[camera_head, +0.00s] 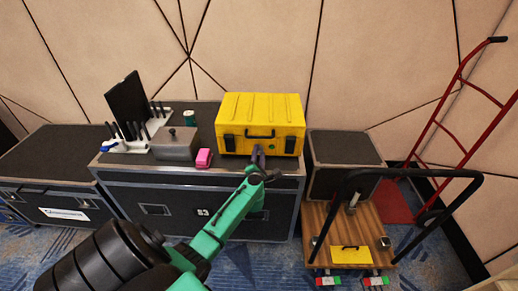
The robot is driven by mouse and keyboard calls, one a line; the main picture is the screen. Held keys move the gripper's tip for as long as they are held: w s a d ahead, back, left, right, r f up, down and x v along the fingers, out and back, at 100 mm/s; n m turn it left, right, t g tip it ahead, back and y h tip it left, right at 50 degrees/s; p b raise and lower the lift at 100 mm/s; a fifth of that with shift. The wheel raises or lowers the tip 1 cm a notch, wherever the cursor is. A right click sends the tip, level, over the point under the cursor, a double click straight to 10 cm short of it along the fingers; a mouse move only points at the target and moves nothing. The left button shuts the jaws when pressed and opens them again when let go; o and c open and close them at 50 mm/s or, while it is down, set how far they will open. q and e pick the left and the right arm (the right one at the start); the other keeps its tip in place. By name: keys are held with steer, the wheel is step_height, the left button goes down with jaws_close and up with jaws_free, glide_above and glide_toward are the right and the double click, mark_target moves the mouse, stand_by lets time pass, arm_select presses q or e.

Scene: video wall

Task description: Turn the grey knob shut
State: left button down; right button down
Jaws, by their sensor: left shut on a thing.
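A yellow case (285,105) stands on the dark flight case, its black handle (260,136) facing me. My left gripper (258,152) reaches up to the lower front of the yellow case, just below the handle. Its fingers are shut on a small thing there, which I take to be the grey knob. The fingers hide the knob, so I cannot see how far it is turned. My right gripper is not in view.
A pink block (204,158), a grey metal box (175,143) and a white rack (130,140) with dark tools stand left of the case. A wooden cart (375,228) with a black handle bar and a red hand truck (462,95) stand on the right.

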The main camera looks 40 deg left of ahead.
arm_select(q)
steer(key=m+p, duration=0.2)
steer(key=shift+d+r+m, duration=0.1)
steer(key=shift+r+m, duration=0.05)
steer(key=shift+m, duration=0.25)
steer(key=m+p, duration=0.1)
steer(key=m, duration=0.2)
steer(key=shift+g+p, duration=0.3)
steer(key=shift+p, duration=0.05)
steer(key=m+p, duration=0.1)
steer(key=m, duration=0.1)
steer(key=shift+m, duration=0.4)
steer(key=shift+f+m+p, duration=0.2)
steer(key=shift+m+p, duration=0.1)
steer(key=shift+m, duration=1.2)
steer(key=shift+c, duration=2.3)
jaws_free()
